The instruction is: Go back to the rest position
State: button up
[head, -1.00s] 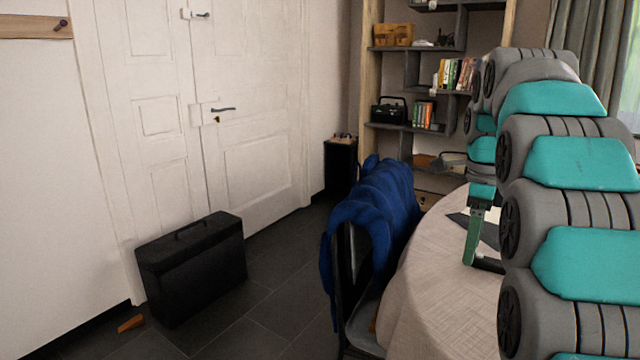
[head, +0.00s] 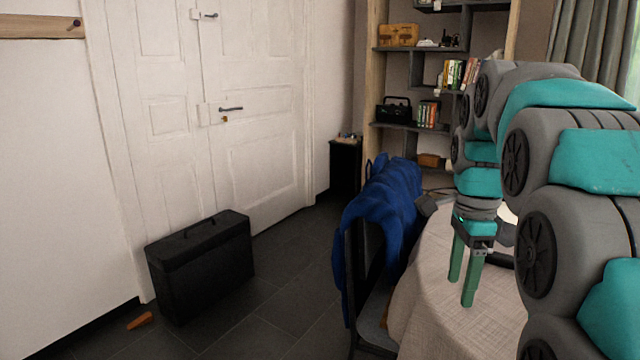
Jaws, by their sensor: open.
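My gripper (head: 463,287) is at the right of the head view, pointing down over the round table (head: 428,318) with its pale cloth. Its two green fingers are apart, with nothing between them. My teal and grey arm fills the right side and hides much of the table. A dark object and a white rounded one show in part behind the gripper; I cannot tell what they are.
A chair with a blue garment (head: 385,205) stands against the table's left side. A black case (head: 201,265) and a small orange wedge (head: 140,320) are on the floor by the white door (head: 255,110). A shelf (head: 405,126) stands behind. Floor between case and chair is clear.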

jog(key=s+a+f+n, duration=0.2)
jog(key=s+f+n, duration=0.3)
jog(key=s, duration=0.3)
jog(key=s+a+f+n+g, duration=0.1)
jog(key=s+a+f+n, duration=0.2)
jog(key=s+f+n, duration=0.3)
jog(key=s+a+f+n, duration=0.3)
jog(key=s+f+n, duration=0.2)
jog(key=s, duration=0.7)
jog(key=shift+a+f+n, duration=0.2)
jog(key=shift+f+n, duration=0.1)
jog(key=shift+n, duration=0.8)
jog(key=shift+s, duration=0.1)
